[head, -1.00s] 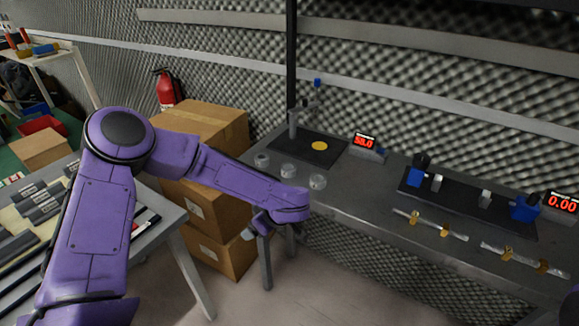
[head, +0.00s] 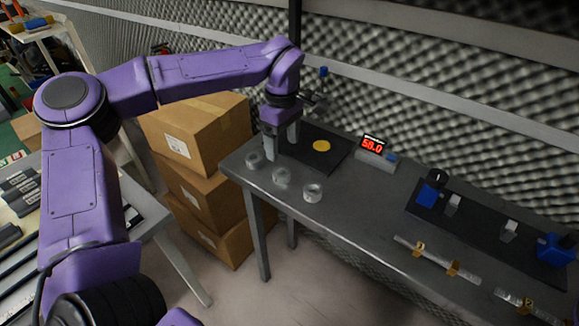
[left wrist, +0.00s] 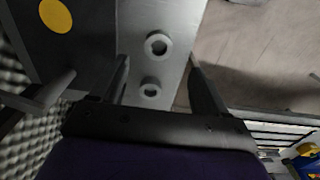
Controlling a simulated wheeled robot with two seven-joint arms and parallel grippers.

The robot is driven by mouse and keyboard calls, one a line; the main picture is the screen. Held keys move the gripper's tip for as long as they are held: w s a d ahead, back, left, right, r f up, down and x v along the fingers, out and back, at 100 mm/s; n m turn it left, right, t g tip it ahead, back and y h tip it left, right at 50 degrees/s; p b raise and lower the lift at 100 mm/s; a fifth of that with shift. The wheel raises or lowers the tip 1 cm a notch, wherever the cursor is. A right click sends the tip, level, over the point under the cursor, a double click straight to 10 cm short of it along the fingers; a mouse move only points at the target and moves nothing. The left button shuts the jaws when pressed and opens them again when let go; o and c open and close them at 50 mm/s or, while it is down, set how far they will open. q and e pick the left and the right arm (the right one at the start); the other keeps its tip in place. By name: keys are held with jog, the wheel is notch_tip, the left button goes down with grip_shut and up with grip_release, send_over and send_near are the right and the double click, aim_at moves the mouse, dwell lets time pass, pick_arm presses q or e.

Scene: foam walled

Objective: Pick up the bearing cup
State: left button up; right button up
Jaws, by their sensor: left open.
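My left gripper (head: 281,150) points down over the bench's left end, just behind the left and middle cups. It is open and empty. In the left wrist view, one cup (left wrist: 158,45) lies beyond the open fingers (left wrist: 159,63) and another (left wrist: 150,88) shows between them, nearer the palm. The third cup is not seen there. My right gripper is not in view.
A black mat with a yellow disc (head: 321,146) lies behind the cups, beside a red display (head: 373,147). A blue-topped post (head: 323,73) stands behind the gripper. Stacked cardboard boxes (head: 197,135) stand left of the bench (head: 340,220). Foam wall closes the back.

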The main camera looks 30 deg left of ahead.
aim_at(281, 168)
pick_arm(q)
jog(key=f, duration=0.6)
jog(key=a+f+p, duration=0.1)
jog(key=f, duration=0.2)
jog(key=shift+f, duration=0.3)
jog(key=shift+d, duration=0.1)
jog(key=c, duration=1.2)
jog(key=shift+r, duration=0.15)
